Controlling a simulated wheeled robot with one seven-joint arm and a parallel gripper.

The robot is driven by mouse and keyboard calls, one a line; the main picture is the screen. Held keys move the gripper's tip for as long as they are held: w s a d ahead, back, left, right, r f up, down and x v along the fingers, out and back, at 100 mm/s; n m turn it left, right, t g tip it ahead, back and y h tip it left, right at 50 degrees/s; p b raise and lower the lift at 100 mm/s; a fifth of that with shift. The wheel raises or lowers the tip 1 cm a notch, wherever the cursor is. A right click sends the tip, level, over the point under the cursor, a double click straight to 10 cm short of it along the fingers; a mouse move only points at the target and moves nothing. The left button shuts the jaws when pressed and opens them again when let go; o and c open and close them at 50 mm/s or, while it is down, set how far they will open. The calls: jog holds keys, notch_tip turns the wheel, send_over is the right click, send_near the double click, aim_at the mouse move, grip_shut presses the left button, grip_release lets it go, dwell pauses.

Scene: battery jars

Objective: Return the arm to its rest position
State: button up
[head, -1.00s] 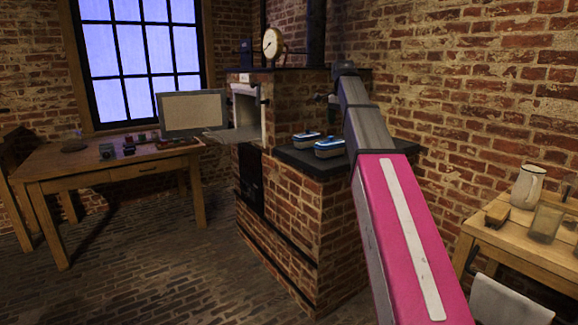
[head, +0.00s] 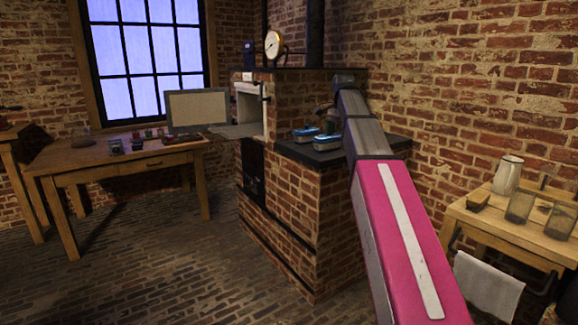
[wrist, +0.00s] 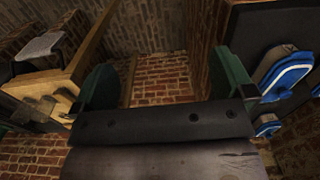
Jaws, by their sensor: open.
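My arm, with a pink link and grey upper links, reaches out in front of the brick furnace (head: 310,215) in the head view. My gripper is mostly hidden behind the arm there. In the wrist view my gripper (wrist: 165,82) has its two dark green fingers wide apart, with nothing between them but brick and wood behind. Two blue-rimmed boxes (head: 325,142) sit on the furnace's dark ledge, left of my arm. Blue-rimmed boxes (wrist: 285,78) also show at the right of the wrist view, beside the fingers and apart from them.
A wooden table (head: 446,208) at right carries a white jug (head: 507,175), glass jars (head: 520,206) and a brown block; a white cloth (head: 488,284) hangs in front. A wooden desk (head: 95,160) stands under the window at left. The brick floor (head: 170,265) between is clear.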

jog(key=s+f+n, duration=0.3)
jog(key=s+f, duration=0.1)
jog(key=f, duration=1)
jog(key=s+f+n, duration=0.2)
jog(key=s+f, duration=0.2)
jog(key=f, duration=1)
jog(key=s+f+n, duration=0.5)
jog(key=s+f, duration=1.1)
jog(key=f, duration=0.5)
jog(key=shift+n, duration=0.4)
